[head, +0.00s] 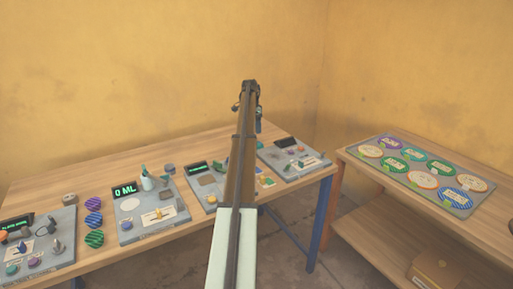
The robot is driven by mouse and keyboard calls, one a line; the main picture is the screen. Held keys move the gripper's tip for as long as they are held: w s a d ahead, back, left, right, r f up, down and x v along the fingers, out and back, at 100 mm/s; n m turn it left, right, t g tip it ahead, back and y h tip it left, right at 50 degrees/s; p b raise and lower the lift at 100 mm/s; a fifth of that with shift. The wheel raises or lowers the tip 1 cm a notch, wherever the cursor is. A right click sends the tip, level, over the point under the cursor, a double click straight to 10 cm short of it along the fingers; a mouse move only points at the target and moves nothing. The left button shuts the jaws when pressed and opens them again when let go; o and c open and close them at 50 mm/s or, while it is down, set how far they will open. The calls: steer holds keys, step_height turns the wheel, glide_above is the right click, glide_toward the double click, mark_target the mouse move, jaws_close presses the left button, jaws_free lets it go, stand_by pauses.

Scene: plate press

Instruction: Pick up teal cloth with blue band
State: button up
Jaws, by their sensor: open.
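I cannot pick out a teal cloth with a blue band for certain in the head view. Small flat coloured pieces (266,182), with some teal and orange, lie on the left table just right of my arm, too small to identify. My gripper (257,118) is at the far end of my raised arm, above the back of the left table and seen small against the wall. It is open, and I see nothing held in it. My arm hides a strip of the table behind it.
The left table (150,152) carries several grey device panels (153,212), one reading "0 ML". Striped discs (93,219) lie between two panels. A right table (495,213) holds a grey mat (397,147) with several round labelled discs. A cardboard box (433,272) sits on its lower shelf.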

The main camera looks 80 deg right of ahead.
steer(key=f, duration=0.6)
steer(key=d+f, duration=0.1)
steer(key=f, duration=0.3)
steer(key=shift+s, duration=0.35)
steer(key=shift+c, duration=0.4)
steer(key=shift+r, duration=0.1)
steer(key=c, duration=0.7)
